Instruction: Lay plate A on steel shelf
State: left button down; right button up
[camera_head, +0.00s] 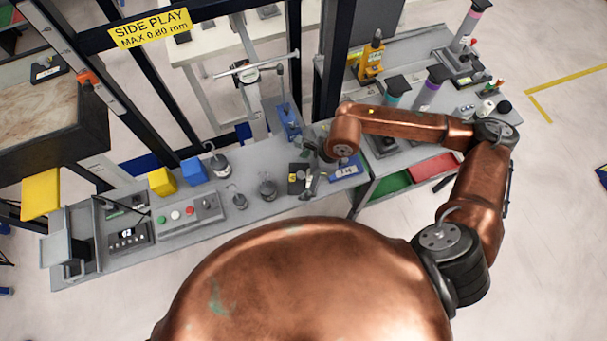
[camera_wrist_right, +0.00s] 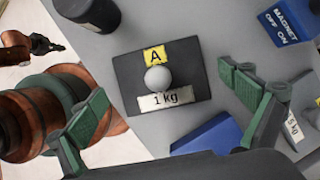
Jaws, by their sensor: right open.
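Plate A (camera_wrist_right: 148,94) is a dark square plate with a yellow A label, a round grey knob and a 1 kg label. It lies flat on the grey bench; in the head view plate A (camera_head: 296,180) is beside my right gripper (camera_head: 314,172). In the right wrist view my right gripper (camera_wrist_right: 165,105) is open, with its green-padded fingers apart on either side of the plate, and nothing is held. A grey metal ledge (camera_head: 57,250) at the bench's left end may be the steel shelf; I cannot be sure. My left gripper is not recognisable.
A blue magnet block (camera_wrist_right: 288,27) and a dark cylinder (camera_wrist_right: 88,12) stand near the plate. Several weights, a button box (camera_head: 190,213) and blue and yellow blocks (camera_head: 193,171) occupy the bench. Black frame posts (camera_head: 297,60) rise behind it.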

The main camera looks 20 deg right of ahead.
jog(key=p+v, duration=0.1)
jog(key=v, duration=1.1)
